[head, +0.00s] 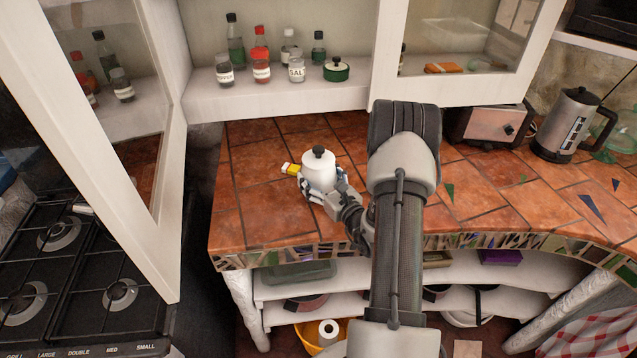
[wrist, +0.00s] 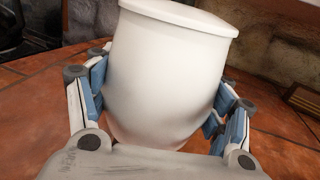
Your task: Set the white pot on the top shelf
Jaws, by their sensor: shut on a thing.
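The white pot (head: 319,173) has a lid with a black knob and is upright at the tiled counter, near its left part. In the wrist view the white pot (wrist: 165,75) fills the middle, with its lid rim at the top. My gripper (head: 321,190) is shut around the pot's body, and in the wrist view its blue-padded fingers (wrist: 160,97) press on both sides. I cannot tell whether the pot's base touches the counter. The shelf of the open wall cabinet (head: 290,101) is above and behind the pot.
Several bottles and jars, with a green pot (head: 336,70), stand on the cabinet shelf. A glass door (head: 110,110) hangs open at left, above the stove (head: 75,270). A yellow object (head: 290,169) lies beside the pot. A toaster (head: 487,125) and kettle (head: 567,125) stand at right.

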